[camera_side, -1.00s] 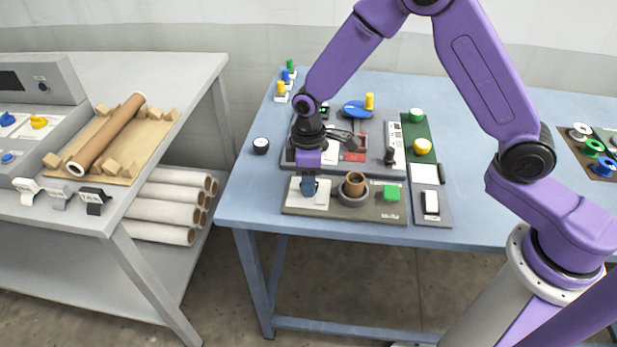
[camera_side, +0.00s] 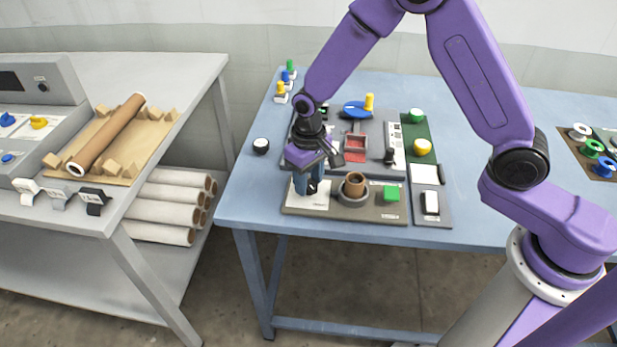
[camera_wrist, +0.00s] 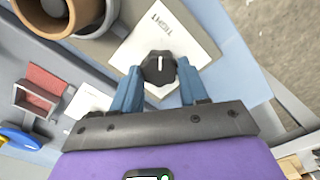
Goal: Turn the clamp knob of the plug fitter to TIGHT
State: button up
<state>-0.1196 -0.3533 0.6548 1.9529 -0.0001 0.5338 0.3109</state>
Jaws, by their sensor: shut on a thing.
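The plug fitter (camera_side: 375,212) is a grey-brown base at the table's front edge. Its clamp knob (camera_wrist: 158,68) is black with a white pointer line, on a white plate (camera_wrist: 195,45). In the wrist view the line points up, toward the printed word TIGHT (camera_wrist: 160,22). My gripper (camera_wrist: 157,84) has its blue fingers on both sides of the knob, shut on it. In the side view my gripper (camera_side: 305,186) reaches down at the fitter's left end, and the knob is partly hidden by the fingers.
A brown cup in a grey ring (camera_side: 354,188) and a green button (camera_side: 391,194) sit to the right on the fitter.

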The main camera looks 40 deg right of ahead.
aim_at(309, 184)
dwell(0.5)
jog(key=o, duration=1.1)
jog(key=shift+c, duration=0.2)
notch_tip(309, 184, up, 18)
jog(key=shift+f, duration=0.25)
